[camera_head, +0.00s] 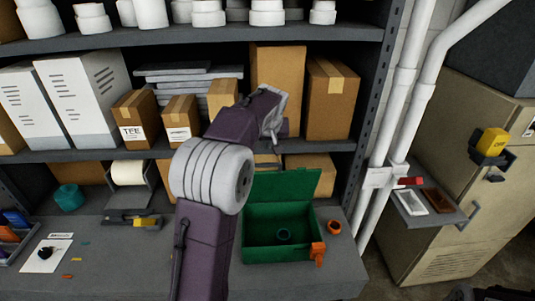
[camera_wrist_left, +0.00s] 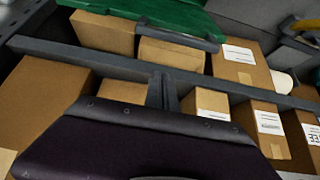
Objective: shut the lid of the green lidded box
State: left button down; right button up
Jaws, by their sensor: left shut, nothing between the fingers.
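The green lidded box (camera_head: 275,250) stands on the grey bench right of centre. Its lid (camera_head: 290,186) is open, raised at the back of the box. An orange piece (camera_head: 318,250) is at the box's front right corner. My left gripper (camera_head: 273,143) is above and behind the lid, in front of the shelf boxes, and looks apart from it. It is shut and empty; its closed fingers show in the left wrist view (camera_wrist_left: 163,92). Green, likely the lid, crosses the top there (camera_wrist_left: 185,14). My right gripper is not in view.
A shelf (camera_head: 70,155) with cardboard boxes (camera_head: 330,100) stands behind the bench. White pipes (camera_head: 410,90) rise to the right. An orange ring (camera_head: 334,227) lies right of the box. A roll holder (camera_head: 130,195) and a paper card (camera_head: 47,253) are at left.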

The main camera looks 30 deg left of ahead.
pick_arm(q)
jog(key=f, duration=0.1)
jog(key=s+f+p, duration=0.1)
jog(key=f, duration=0.1)
jog(key=shift+s+d, duration=0.15)
jog(key=shift+s, duration=0.05)
jog(key=shift+s+d+f, duration=0.15)
jog(key=shift+s+d, duration=0.3)
jog(key=shift+s, duration=0.05)
jog(key=shift+a+f, duration=0.1)
jog(key=shift+a, duration=0.05)
